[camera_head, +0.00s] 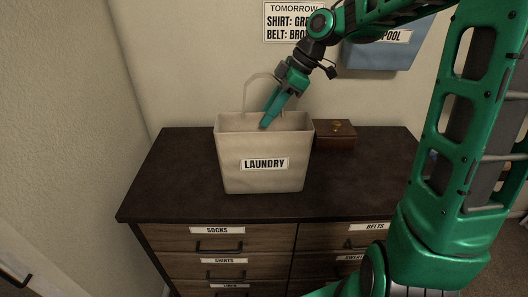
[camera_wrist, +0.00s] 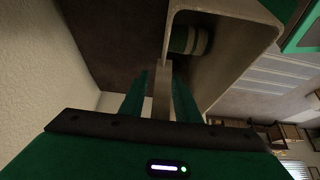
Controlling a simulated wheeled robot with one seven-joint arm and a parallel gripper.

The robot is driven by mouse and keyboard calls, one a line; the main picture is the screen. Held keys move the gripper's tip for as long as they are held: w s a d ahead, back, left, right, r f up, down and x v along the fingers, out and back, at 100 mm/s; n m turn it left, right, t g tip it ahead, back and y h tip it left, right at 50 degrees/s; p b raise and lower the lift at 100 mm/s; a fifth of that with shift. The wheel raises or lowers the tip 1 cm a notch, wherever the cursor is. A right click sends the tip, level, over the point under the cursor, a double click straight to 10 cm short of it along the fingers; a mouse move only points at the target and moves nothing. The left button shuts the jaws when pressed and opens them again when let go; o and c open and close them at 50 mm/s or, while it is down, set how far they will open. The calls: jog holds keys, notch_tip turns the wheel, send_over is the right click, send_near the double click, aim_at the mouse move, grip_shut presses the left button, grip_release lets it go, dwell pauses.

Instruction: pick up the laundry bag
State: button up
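The laundry bag (camera_head: 230,170) is cream, open at the top and labelled LAUNDRY. It stands upright on the dresser, with its handle (camera_head: 250,90) arching above the opening. My gripper (camera_head: 264,124) points down over the bag, its fingertips at the opening. In the wrist view my gripper's two green fingers (camera_wrist: 160,85) are apart, with a pale strip, apparently part of the handle, between them. Narrow gaps seem to show beside the strip; firm contact is not visible. The bag's rim (camera_wrist: 222,10) fills the upper right there, with a green-and-white item (camera_wrist: 190,40) inside.
The dark dresser top (camera_head: 180,180) has free room left of the bag. A small brown box (camera_head: 335,134) sits behind right. A blue holder (camera_head: 380,57) and a paper sign (camera_head: 288,22) hang on the back wall. Labelled drawers (camera_head: 220,245) are below.

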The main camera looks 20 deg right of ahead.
jog(key=shift+a+f, duration=0.1)
jog(key=shift+f, duration=0.05)
grip_shut()
dwell(1.4)
